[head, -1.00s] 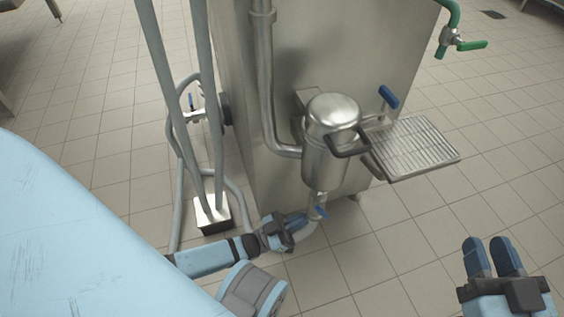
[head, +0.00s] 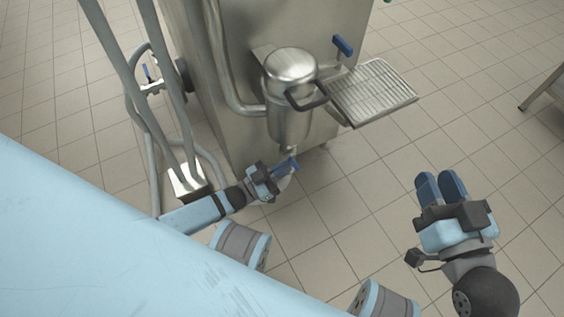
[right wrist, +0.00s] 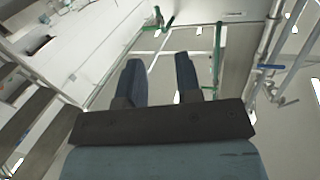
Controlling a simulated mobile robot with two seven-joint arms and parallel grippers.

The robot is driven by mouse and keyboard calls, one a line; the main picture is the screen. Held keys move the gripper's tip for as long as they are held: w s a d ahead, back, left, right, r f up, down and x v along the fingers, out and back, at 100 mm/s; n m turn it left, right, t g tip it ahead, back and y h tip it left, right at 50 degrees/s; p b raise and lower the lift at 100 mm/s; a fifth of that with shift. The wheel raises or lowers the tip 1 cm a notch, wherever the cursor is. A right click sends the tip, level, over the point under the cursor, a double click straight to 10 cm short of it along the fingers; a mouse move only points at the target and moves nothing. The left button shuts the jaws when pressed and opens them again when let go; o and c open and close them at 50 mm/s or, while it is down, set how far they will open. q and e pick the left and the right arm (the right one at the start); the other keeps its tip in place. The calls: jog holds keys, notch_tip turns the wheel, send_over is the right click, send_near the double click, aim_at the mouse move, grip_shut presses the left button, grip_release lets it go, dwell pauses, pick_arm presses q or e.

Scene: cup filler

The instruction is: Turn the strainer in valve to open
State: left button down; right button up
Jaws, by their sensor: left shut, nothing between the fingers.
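The strainer (head: 289,100) is a steel cylinder with a domed lid and a black handle, on the side of a steel cabinet in the head view. A blue-handled valve (head: 342,46) stands behind it, near the grated tray. Another blue-handled valve (head: 148,73) is on the hoses at the left. My left gripper (head: 287,165) is shut and empty just below the strainer's bottom outlet; its blue fingers blend with the blue there, so I cannot tell whether it touches a handle. My right gripper (head: 440,186) is open and empty over the floor; its fingers stand apart in the right wrist view (right wrist: 160,78).
The steel cabinet (head: 228,110) fills the upper middle. A grated tray (head: 375,90) juts out to its right. Grey pipes (head: 112,95) run down to a metal floor box (head: 187,184) at the left. The tiled floor on the right is clear apart from a table leg.

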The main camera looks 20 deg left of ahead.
pick_arm(q)
jog(key=g+p, duration=0.1)
jog(key=p, duration=0.2)
jog(key=w+d+r+y+p, duration=0.1)
jog(key=p, duration=0.2)
jog(key=shift+w+r+g+y, duration=0.1)
jog(key=shift+r+g+y, duration=0.2)
jog(key=shift+g, duration=0.1)
pick_arm(e)
notch_tip(320, 180, up, 8)
jog(key=s+m+t, duration=0.1)
jog(key=m+t, duration=0.1)
jog(key=shift+s+f, duration=0.1)
